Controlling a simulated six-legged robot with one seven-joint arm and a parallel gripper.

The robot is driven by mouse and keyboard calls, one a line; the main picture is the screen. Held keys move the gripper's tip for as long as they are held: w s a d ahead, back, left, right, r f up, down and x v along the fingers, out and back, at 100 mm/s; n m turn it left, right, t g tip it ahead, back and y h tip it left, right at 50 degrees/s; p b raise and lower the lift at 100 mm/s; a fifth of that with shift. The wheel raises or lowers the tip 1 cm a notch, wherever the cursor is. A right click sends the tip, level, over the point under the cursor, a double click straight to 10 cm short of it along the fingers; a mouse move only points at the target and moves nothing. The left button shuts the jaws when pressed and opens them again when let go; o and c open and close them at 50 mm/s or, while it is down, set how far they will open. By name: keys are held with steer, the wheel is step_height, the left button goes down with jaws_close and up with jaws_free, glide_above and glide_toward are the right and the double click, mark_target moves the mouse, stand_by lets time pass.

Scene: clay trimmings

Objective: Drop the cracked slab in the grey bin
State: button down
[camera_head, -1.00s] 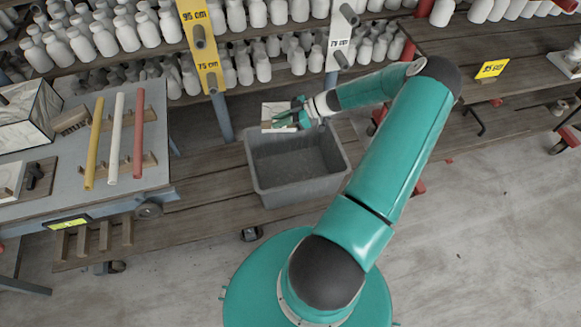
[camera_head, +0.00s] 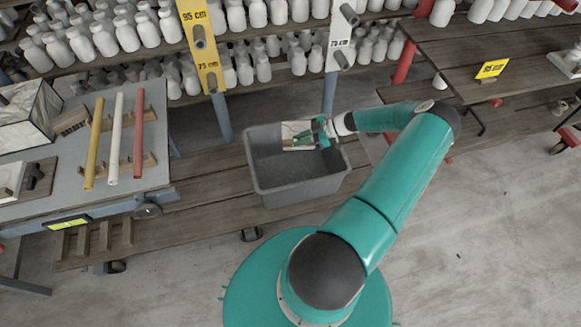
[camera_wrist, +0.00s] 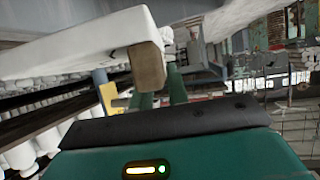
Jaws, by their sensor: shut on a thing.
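The slab (camera_head: 296,135) is a pale, flat piece over the back part of the grey bin (camera_head: 262,183). My gripper (camera_head: 321,133) is shut on its right end. In the wrist view the slab (camera_wrist: 85,48) shows as a white plate with a brown block at its near end, and the green fingers (camera_wrist: 160,92) reach up to it. A small dark mark shows on the slab's edge; I cannot tell whether it is a crack. The bin is open-topped, and the part of its floor that shows looks empty.
A grey table (camera_head: 60,205) with yellow, white and red rods stands left of the bin. Yellow (camera_head: 202,45) and white (camera_head: 341,38) marked posts stand behind it, before shelves of white bottles. The floor at right (camera_head: 480,230) is mostly clear.

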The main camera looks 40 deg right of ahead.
steer(key=shift+f, duration=0.55)
steer(key=c, duration=1.3)
jaws_free()
steer(key=v, duration=1.3)
steer(key=shift+s+d+r, duration=0.2)
steer(key=shift+s+d, duration=0.05)
